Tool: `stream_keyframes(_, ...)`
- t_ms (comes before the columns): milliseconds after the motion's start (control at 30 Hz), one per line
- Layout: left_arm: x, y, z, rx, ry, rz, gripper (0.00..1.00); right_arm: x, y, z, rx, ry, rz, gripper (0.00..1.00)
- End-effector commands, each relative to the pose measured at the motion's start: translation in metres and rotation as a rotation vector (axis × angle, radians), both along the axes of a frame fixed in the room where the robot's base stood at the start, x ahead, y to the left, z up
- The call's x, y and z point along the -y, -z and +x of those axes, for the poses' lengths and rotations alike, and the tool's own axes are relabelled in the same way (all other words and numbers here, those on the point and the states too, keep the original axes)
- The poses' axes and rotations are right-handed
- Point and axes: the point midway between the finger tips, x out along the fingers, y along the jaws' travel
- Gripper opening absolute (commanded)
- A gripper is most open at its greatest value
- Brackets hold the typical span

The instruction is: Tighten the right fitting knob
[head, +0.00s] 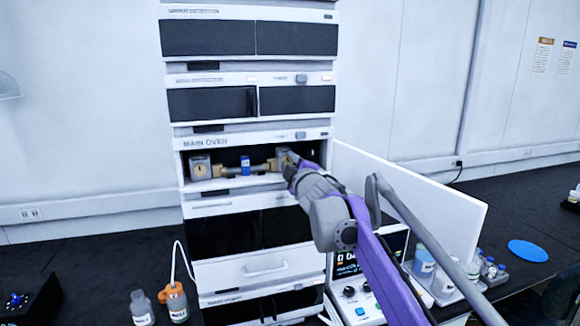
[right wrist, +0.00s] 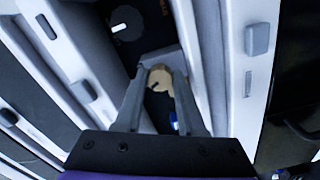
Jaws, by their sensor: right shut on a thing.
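The right fitting knob is a small tan round knob (right wrist: 159,79) with a dark mark, seen in the right wrist view between my fingertips. My right gripper (right wrist: 160,84) is shut on it. In the head view my right gripper (head: 288,166) reaches into the right side of the main oven bay and covers most of that knob. The left fitting block (head: 200,168) with its tan knob stands at the left of the bay. A column with a blue band (head: 246,166) lies level between the two fittings. My left gripper is not in view.
The main oven's white door (head: 410,200) stands open to the right of the stack, close to my right arm. Below it are a display unit (head: 350,262) and a tray of bottles (head: 440,285). Bottles (head: 175,302) stand at the lower left.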

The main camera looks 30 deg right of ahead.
Motion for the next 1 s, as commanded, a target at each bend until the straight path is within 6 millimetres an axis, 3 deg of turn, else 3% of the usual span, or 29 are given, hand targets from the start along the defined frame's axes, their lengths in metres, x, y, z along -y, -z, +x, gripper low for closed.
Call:
stream_keyframes(433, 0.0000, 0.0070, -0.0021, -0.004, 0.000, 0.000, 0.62, -0.0002, 0.0005, 0.0000, 0.063, 0.000, 0.262, 0.00)
stream_keyframes(1000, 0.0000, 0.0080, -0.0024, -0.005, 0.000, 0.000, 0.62, -0.0002, 0.0000, 0.0001, 0.076, 0.000, 0.317, 0.00)
